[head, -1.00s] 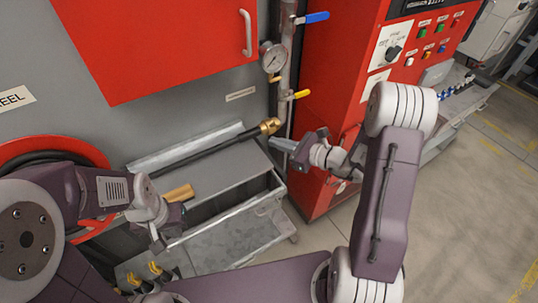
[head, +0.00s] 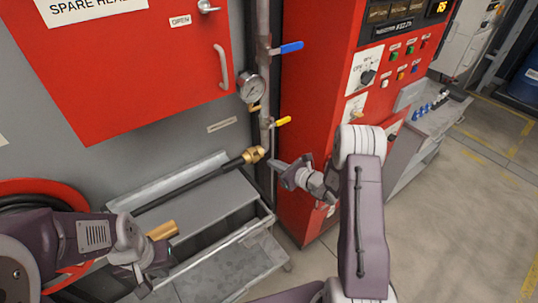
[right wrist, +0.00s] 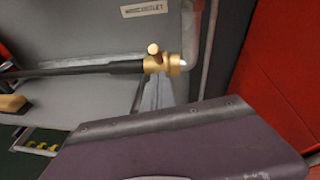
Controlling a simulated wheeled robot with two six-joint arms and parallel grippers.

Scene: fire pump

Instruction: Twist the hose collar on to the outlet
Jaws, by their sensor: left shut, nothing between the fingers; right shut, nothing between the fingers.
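The brass hose collar (head: 253,155) is at the right end of a black hose (head: 190,184), beside the grey upright pipe. In the right wrist view the brass collar (right wrist: 154,65) has a round knob on top. A brass end with a pale tip lies right of it, by the grey pipe's bend; I cannot tell whether the collar is seated on the outlet. My right gripper (head: 278,168) is shut and empty, just right of and below the collar, apparently apart from it. My left gripper (head: 146,284) is shut and empty at lower left, well away from the collar.
A grey open trough (head: 228,232) stands below the hose. A wooden handle (head: 162,231) is near my left wrist. A gauge (head: 251,89), a blue lever (head: 287,48) and a yellow lever (head: 282,121) are on the pipe. A red control cabinet (head: 318,90) stands right; floor beyond is clear.

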